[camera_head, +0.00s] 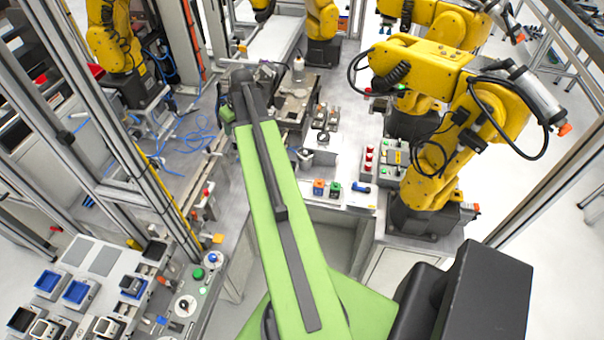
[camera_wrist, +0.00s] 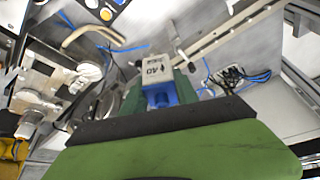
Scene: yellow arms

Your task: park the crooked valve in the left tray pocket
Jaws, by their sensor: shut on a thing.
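In the wrist view my gripper (camera_wrist: 159,96) has its two green fingers on either side of a small white and blue block with dark lettering, which I take to be the valve (camera_wrist: 156,68). The fingers are shut on its blue lower part, and the white part sticks out beyond them. Whether it sits crooked in the grip I cannot tell. In the head view my green arm reaches up the middle, and its far end hides most of the gripper and the valve. I cannot make out with certainty which pocket is the left tray pocket.
A bench with a metal fixture (camera_head: 297,97) and small parts lies beside my arm's far end. Yellow robot arms (camera_head: 440,110) stand at the right. A panel with blue bins (camera_head: 75,292) is at lower left. Blue cables (camera_head: 197,138) lie on the left worktop.

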